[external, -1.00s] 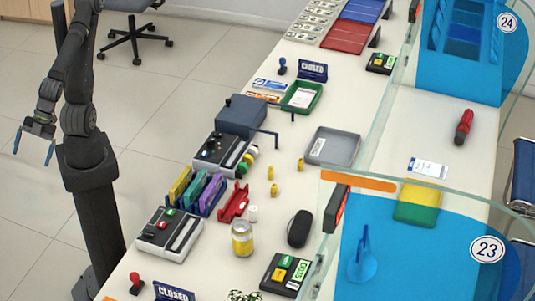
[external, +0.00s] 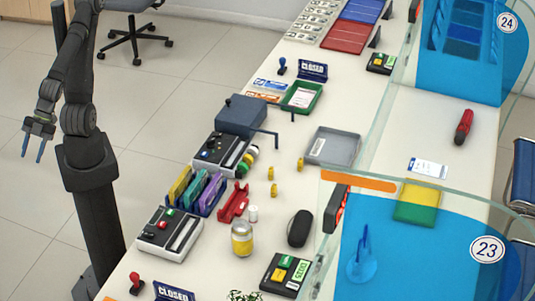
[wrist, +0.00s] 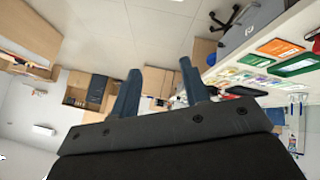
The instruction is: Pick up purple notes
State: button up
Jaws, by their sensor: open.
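The purple notes (external: 211,192) stand upright in a blue rack on the counter, at the right end of a row. Teal notes (external: 194,186) and yellow notes (external: 180,183) stand to their left in the same rack. My gripper (external: 33,152) hangs at the far left of the external view, off the counter and well away from the rack. Its two blue fingers are apart with nothing between them. In the wrist view my gripper (wrist: 160,90) also shows spread, empty fingers. The purple notes cannot be made out there.
A red holder (external: 234,203) stands just right of the rack. A terminal (external: 168,233) lies in front and another machine (external: 222,153) behind. A yellow-labelled jar (external: 242,239) and a black oval object (external: 300,228) stand to the right. The glass screen (external: 400,120) edges the far side.

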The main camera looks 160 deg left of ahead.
jog(key=w+r+t+y, duration=0.1)
jog(key=w+r, duration=0.1)
jog(key=w, duration=0.6)
jog(key=w+r+t+y, duration=0.1)
jog(key=w+r+t, duration=0.15)
jog(key=w, duration=0.45)
jog(key=w+a+f+n+g+y, duration=0.1)
jog(key=w+a+n+y, duration=0.1)
jog(key=w+a+n, duration=0.45)
jog(key=w+a+f+n+g+y, duration=0.2)
jog(key=a+n, duration=0.2)
jog(key=a, duration=0.6)
jog(key=n+g, duration=0.5)
jog(key=n, duration=1.6)
send_over(210, 186)
notch_tip(210, 186, down, 9)
jog(key=shift+y, duration=0.3)
notch_tip(210, 186, down, 12)
jog(key=shift+s+a+r, duration=0.1)
jog(key=shift+a+r, duration=0.05)
jog(key=shift+f, duration=2.9)
jog(key=shift+c, duration=0.4)
